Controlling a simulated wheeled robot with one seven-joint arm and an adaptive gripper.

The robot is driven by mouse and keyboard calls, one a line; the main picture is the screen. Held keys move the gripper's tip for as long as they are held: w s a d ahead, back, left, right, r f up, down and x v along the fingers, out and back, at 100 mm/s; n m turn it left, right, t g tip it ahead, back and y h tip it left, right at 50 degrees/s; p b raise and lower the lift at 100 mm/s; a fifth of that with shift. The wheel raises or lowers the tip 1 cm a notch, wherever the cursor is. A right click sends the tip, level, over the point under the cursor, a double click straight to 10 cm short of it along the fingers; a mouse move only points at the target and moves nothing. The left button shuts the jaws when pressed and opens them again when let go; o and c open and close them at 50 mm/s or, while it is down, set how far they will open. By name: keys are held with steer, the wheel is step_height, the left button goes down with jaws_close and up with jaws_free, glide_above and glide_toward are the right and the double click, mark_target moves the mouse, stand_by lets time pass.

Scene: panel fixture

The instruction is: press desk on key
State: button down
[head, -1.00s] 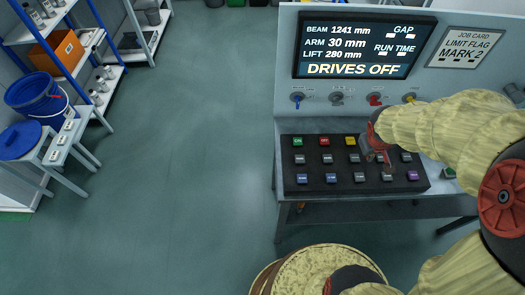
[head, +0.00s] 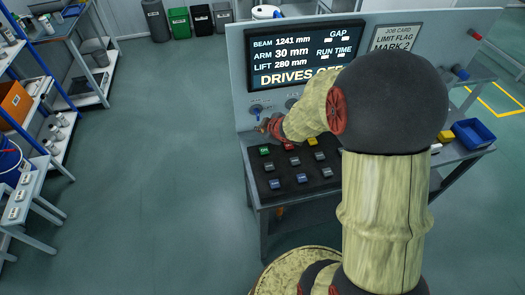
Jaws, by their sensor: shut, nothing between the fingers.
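The key desk (head: 254,174) is a black pad of coloured keys on the table below the display panel. Its green key (head: 264,151) is at the back left corner; its lettering is too small to read. My gripper (head: 263,127) is shut and empty. In the picture it shows just above the green key, in front of the panel's lower face. I cannot tell how high it is over the desk. My arm also hides the right part of the desk.
A blue knob (head: 256,110) on the panel (head: 238,85) is close above my gripper. A red key (head: 288,147) and a yellow key (head: 312,142) are right of the green one. A blue tray (head: 473,134) is at right.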

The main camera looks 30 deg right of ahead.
mark_target(263, 151)
steer(key=shift+f, duration=0.1)
step_height(263, 151, down, 9)
steer(key=b, duration=0.8)
steer(key=shift+r+b, duration=0.2)
steer(key=shift+b, duration=0.15)
steer(key=shift+f, duration=0.1)
stand_by(0.9)
steer(key=shift+f, duration=0.3)
steer(key=shift+f+b, duration=0.5)
steer(key=shift+b, duration=0.15)
stand_by(0.6)
steer(key=shift+r, duration=0.15)
steer(key=shift+r+p, duration=0.75)
steer(key=shift+p, duration=0.2)
steer(key=shift+r, duration=0.1)
